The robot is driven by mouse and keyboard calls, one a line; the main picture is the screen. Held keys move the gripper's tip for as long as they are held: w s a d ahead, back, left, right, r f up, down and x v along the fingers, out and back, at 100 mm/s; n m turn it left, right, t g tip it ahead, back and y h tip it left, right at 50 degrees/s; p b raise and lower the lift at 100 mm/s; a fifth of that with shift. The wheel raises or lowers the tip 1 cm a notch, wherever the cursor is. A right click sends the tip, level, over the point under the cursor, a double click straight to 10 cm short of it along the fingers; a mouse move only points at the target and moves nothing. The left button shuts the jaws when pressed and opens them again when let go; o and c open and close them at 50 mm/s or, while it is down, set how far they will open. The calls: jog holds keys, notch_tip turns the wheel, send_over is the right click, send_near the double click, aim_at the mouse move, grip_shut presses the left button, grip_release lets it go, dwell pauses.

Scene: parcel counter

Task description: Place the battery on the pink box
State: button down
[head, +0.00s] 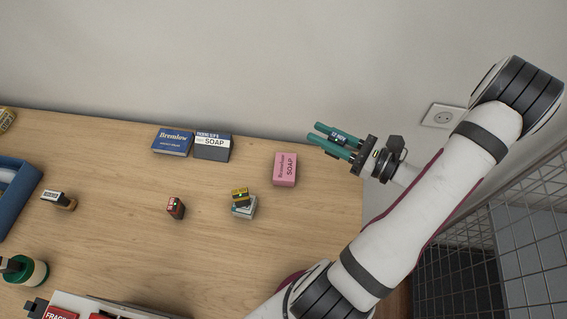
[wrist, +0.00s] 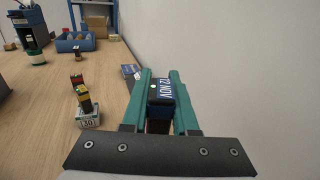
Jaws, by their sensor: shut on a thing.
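The pink box (head: 285,169), marked SOAP, lies on the wooden table near its right end. My gripper (head: 316,133) has green fingers and is up and to the right of the pink box in the head view, apart from it.
A yellow-and-black block (head: 240,194) sits on a small grey box (head: 244,209). A red-and-black block (head: 175,208) stands left of it. A wall is behind; wire mesh (head: 500,190) is at right.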

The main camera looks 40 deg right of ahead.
jog(key=w+a+f, duration=0.4)
jog(key=w, duration=0.1)
jog(key=w+a+f, duration=0.2)
jog(key=w, duration=0.1)
jog(key=shift+w+f, duration=0.1)
jog(key=shift+f, duration=0.1)
jog(key=f, duration=0.4)
jog(key=shift+w+a, duration=0.25)
jog(key=shift+w, duration=0.15)
jog(key=shift+f, duration=0.3)
jog(key=c, duration=0.7)
grip_release()
jog(key=shift+f, duration=0.15)
